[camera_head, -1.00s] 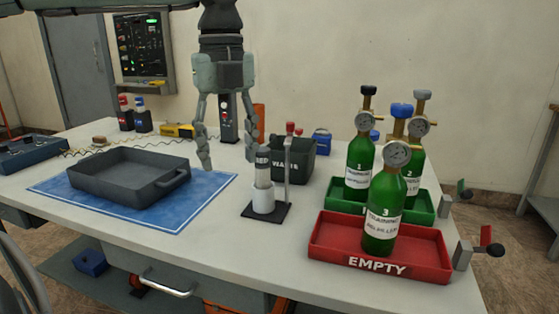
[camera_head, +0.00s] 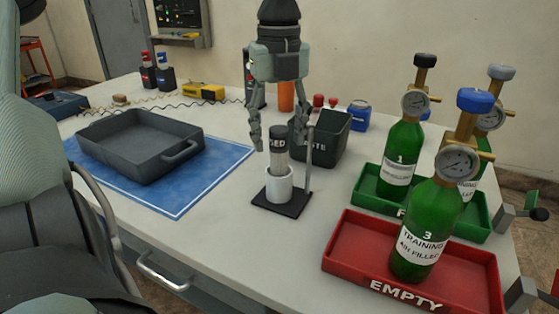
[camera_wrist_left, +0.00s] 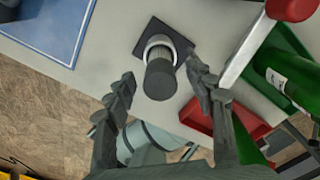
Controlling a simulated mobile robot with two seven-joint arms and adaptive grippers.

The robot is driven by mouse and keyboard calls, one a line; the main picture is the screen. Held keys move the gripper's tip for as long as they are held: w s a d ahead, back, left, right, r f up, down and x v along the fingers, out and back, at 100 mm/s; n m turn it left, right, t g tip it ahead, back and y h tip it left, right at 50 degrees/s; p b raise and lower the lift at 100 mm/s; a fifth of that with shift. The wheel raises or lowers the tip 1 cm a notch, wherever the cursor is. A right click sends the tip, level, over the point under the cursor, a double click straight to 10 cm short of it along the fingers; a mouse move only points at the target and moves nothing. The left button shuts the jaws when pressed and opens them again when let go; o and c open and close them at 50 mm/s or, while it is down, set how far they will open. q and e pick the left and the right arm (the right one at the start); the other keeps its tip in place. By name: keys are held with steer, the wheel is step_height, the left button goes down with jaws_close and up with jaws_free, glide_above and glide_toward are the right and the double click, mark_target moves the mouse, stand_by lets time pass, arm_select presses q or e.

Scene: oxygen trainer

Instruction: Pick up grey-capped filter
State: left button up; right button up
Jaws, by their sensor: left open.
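The grey-capped filter (camera_head: 279,152) is a slim grey cylinder with a dark band bearing partly hidden lettering. It stands upright in a white cup (camera_head: 279,184) on a black base plate with a thin post. Contact cannot be told. It also shows in the left wrist view (camera_wrist_left: 163,82). My right gripper is out of view.
A dark waste bin (camera_head: 329,145) stands close behind the filter. At right, a red EMPTY tray (camera_head: 345,262) and a green tray (camera_head: 367,195) hold green cylinders. A grey tray (camera_head: 130,160) lies on a blue mat (camera_head: 226,164) at left. Bare table lies in front.

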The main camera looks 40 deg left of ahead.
arm_select(q)
steer(key=shift+f, duration=0.9)
steer(key=shift+c, duration=0.3)
jaws_close()
